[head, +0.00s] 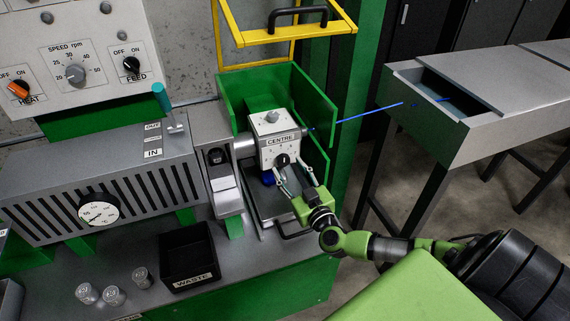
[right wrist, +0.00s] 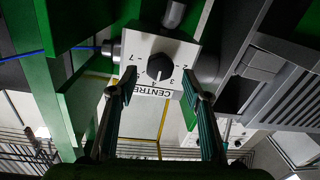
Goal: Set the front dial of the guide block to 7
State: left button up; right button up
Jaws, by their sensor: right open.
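The guide block (head: 268,153) is a white box with a "CENTRE" label inside the green housing. Its front dial (head: 282,160) is a black knob, with another, grey knob on the block's top. In the right wrist view the block's face (right wrist: 184,50) appears upside down, with numbers around the black dial (right wrist: 160,67). I cannot tell surely where its pointer stands. My right gripper (head: 287,169) is at the block's front. In the right wrist view its open fingers (right wrist: 158,82) are on either side of the dial, apart from it. My left gripper is not in view.
Green housing walls (head: 316,105) stand behind and right of the block, with a raised yellow guard frame (head: 287,35) above. A blue cable (head: 370,114) runs from the block's right to a grey trough (head: 480,125). A black waste bin (head: 190,257) stands at front left.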

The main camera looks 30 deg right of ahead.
aim_at(284, 162)
jog(key=shift+w+d, duration=0.15)
jog(key=shift+w, duration=0.7)
jog(key=shift+w+d, duration=0.15)
jog(key=shift+w, duration=0.65)
jog(key=c, duration=1.1)
